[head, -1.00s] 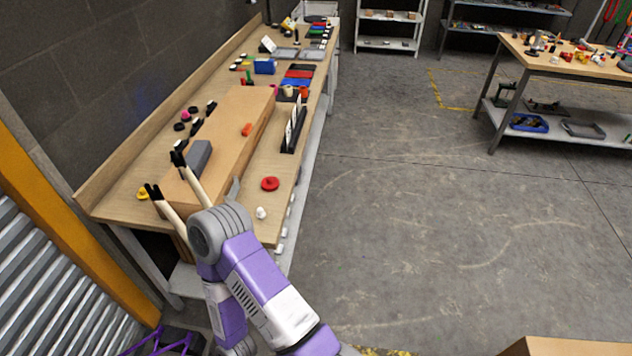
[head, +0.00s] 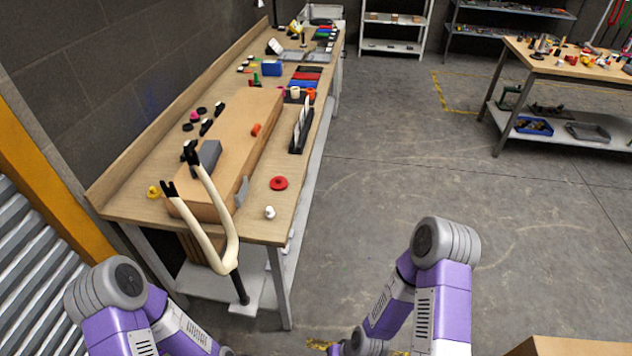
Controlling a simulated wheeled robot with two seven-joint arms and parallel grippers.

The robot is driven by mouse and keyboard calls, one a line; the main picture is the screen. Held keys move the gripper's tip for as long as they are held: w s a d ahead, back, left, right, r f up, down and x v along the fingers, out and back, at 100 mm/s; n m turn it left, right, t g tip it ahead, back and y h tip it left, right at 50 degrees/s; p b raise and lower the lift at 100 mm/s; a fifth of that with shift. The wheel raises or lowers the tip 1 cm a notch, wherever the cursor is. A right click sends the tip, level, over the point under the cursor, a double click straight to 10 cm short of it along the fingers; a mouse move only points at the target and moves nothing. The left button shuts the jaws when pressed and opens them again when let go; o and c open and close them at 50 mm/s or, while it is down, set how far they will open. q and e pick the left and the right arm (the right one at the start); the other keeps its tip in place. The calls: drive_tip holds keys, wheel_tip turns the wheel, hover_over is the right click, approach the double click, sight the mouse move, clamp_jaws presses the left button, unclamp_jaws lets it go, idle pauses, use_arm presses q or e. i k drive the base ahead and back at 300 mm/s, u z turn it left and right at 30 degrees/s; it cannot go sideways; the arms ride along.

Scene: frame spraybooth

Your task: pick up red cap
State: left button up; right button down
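A red round cap (head: 279,183), flat with a small raised middle, lies on the near right part of the wooden bench (head: 258,218), close to its front edge. Nothing touches or covers it. Neither of my grippers is in view. Only purple and grey links of my arms show, at the bottom left and bottom centre right, both apart from the cap.
A cream fork (head: 230,250) with black tips leans at the bench's near end. A long brown box (head: 235,135) carries a grey block (head: 209,154) and an orange piece (head: 255,130). A white piece (head: 270,212) and black rack (head: 299,138) flank the cap.

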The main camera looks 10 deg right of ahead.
sight(278, 183)
drive_tip(key=z, duration=1.35)
drive_tip(key=i, duration=1.6)
drive_tip(key=u, duration=0.9)
